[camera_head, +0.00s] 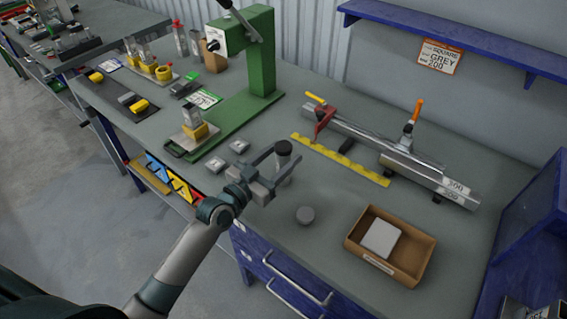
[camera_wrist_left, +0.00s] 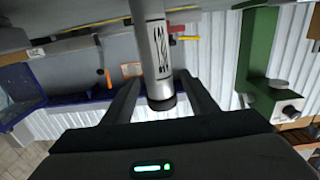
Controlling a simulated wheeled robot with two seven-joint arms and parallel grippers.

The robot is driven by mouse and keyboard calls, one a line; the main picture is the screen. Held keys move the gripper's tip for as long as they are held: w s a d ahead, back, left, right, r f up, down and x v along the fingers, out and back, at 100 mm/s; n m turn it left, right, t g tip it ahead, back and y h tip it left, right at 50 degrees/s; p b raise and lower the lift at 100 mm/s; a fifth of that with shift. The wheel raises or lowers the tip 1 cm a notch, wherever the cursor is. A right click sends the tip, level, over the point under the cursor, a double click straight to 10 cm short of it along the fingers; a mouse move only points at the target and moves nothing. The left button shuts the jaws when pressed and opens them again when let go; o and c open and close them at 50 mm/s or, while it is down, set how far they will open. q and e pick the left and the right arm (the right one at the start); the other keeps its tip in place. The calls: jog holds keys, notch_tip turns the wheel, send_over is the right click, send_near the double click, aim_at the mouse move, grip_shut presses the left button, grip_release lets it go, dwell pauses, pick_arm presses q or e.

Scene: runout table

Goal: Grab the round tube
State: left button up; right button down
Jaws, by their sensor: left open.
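The round tube (camera_head: 284,161) stands upright on the table, grey with a dark top end. My left gripper (camera_head: 278,163) is open around it, with one finger on each side. In the left wrist view, which is upside down, the tube (camera_wrist_left: 156,45) shows silver with a black-marked label and a dark end. It lies between the two spread fingers (camera_wrist_left: 158,95). I cannot tell whether either finger touches it. The tube's lower part is partly hidden by the gripper in the head view. My right gripper is not in view.
A green press (camera_head: 262,60) stands behind on the left. A yellow ruler (camera_head: 340,160) and a long metal bar (camera_head: 400,160) with a clamp lie to the right.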

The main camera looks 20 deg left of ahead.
pick_arm(q)
jog(key=shift+w+d, duration=0.2)
jog(key=shift+w, duration=0.2)
jog(key=shift+f, duration=0.1)
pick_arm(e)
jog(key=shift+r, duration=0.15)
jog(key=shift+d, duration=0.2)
pick_arm(q)
jog(key=c, duration=1.2)
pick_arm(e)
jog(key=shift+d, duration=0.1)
pick_arm(q)
jog(key=shift+r, duration=0.2)
